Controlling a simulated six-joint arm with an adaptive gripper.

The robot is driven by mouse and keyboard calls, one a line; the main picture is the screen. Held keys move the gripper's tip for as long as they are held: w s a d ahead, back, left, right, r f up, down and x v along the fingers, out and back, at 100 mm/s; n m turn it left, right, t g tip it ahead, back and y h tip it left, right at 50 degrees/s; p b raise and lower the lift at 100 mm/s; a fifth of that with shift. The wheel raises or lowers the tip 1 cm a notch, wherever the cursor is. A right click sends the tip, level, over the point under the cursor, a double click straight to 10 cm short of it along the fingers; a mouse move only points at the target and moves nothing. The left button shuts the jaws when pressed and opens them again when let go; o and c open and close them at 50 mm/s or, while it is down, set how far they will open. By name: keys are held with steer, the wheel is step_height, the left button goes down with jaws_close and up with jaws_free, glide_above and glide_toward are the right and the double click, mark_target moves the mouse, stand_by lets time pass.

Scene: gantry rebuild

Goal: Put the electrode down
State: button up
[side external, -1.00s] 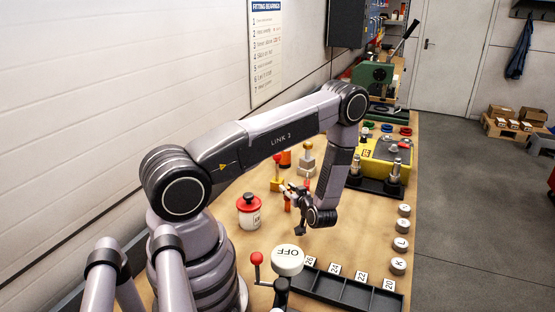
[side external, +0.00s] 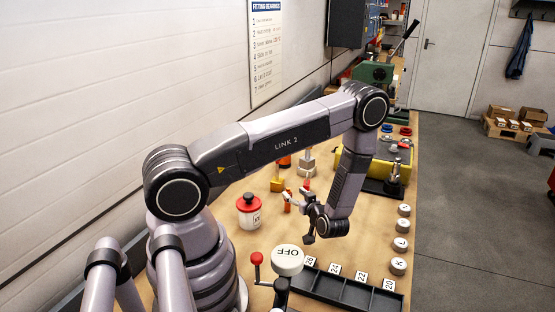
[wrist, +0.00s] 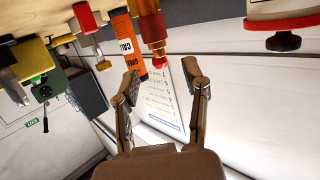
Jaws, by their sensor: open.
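My gripper (wrist: 163,82) is open with nothing between its fingers. In the wrist view the bench is at the top and things hang upside down. A copper-and-red rod with a rounded red end (wrist: 151,32), probably the electrode, stands just beyond the fingertips, apart from them. Beside it on the left is an orange tube with a white label (wrist: 127,45), near the left fingertip. In the side view my gripper (side external: 294,199) is low over the bench, by a small orange upright piece (side external: 287,203); which of the two this is, I cannot tell.
A white jar with a red lid (side external: 249,214) stands left of my gripper.

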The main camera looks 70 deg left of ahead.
steer(key=v, duration=0.7)
